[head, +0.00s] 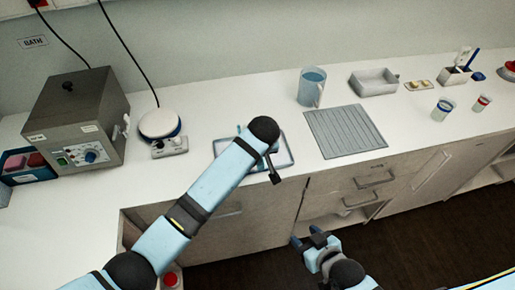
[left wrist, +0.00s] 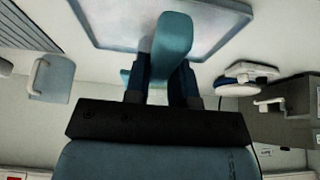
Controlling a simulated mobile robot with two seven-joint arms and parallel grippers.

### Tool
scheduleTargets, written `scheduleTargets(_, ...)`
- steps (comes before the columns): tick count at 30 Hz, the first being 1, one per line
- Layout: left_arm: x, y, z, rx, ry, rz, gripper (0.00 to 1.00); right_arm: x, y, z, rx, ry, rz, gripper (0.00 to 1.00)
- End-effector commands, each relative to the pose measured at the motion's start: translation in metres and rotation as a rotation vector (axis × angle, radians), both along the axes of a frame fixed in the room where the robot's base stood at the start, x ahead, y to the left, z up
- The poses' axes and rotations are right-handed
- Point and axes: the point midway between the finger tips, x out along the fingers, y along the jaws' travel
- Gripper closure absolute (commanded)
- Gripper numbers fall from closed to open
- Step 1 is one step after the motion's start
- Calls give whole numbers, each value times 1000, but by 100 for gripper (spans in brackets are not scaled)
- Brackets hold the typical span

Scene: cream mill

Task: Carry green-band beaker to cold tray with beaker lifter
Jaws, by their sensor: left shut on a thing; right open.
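My left gripper (left wrist: 160,85) is shut on a teal handle-like piece, apparently the beaker lifter (left wrist: 172,42), above a blue-rimmed tray (left wrist: 98,38). In the head view my left arm covers much of this tray (head: 291,158) and hides the grip. I cannot tell for certain which tray is the cold one. My right gripper (head: 306,238) is open and empty, low in front of the cabinets.
A ribbed grey mat (head: 345,132), a blue jug (head: 311,87) and a pale box (head: 374,82) stand right of the tray. A round white-topped device (head: 160,124) and a metal bath (head: 75,115) stand left. The front counter near the beakers is clear.

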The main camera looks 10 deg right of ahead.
Motion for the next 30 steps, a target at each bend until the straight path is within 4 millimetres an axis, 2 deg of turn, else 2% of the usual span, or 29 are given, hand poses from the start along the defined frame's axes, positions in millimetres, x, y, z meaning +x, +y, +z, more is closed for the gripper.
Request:
scheduleTargets(10,0,0,-1,0,-1,0,100,0,0,0,0,0,0,46)
scheduleTargets(30,1,0,-17,-1,-2,0,100,0,0,-6,0,0,0,46)
